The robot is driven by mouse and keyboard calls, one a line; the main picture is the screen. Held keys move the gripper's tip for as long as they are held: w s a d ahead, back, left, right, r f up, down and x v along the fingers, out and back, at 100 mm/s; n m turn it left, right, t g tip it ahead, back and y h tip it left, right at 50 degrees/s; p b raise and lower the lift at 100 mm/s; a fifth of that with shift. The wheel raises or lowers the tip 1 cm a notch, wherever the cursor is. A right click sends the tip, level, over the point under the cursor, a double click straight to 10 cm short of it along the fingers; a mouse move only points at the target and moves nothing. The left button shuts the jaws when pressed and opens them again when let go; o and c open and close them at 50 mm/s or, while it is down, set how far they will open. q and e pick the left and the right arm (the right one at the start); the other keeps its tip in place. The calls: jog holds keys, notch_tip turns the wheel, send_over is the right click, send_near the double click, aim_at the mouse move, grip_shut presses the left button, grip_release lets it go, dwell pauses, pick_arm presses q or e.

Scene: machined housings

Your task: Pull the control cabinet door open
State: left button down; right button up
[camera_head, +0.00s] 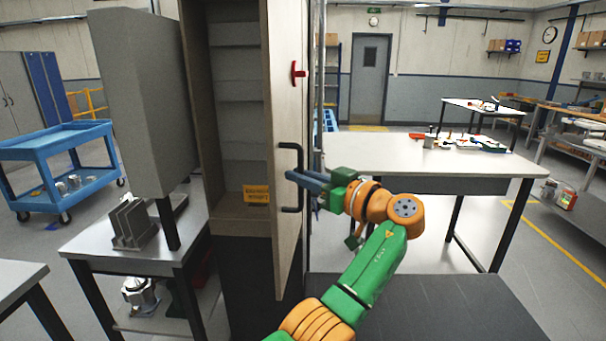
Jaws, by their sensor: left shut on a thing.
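The control cabinet (215,60) stands left of centre, and its shelves show through the opening. Its pale door (285,235) stands ajar, swung out towards me, with the opening visible on its left. A black bar handle (291,148) is on the door's visible face, below a small red part (297,73). My left gripper (294,178), on a green and orange arm, reaches the handle from the right and is shut on it, at the handle's lower half. The fingertips' exact contact is too small to make out. My right gripper is not in view.
A grey box-shaped panel (145,100) on a post stands left of the cabinet above a metal table (95,242). A blue cart (50,148) is farther left. A white-topped table (400,158) stands right, behind my arm. Open floor (545,265) lies at far right.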

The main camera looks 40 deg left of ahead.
pick_arm(q)
jog(key=shift+r, duration=0.1)
jog(key=c, duration=0.9)
grip_release()
jog(key=shift+a, duration=0.1)
jog(key=d, duration=0.2)
jog(key=d+b, duration=0.1)
jog(key=d, duration=0.1)
jog(key=d+b, duration=0.1)
jog(key=d, duration=0.2)
jog(key=shift+s, duration=0.3)
jog(key=shift+a, duration=0.1)
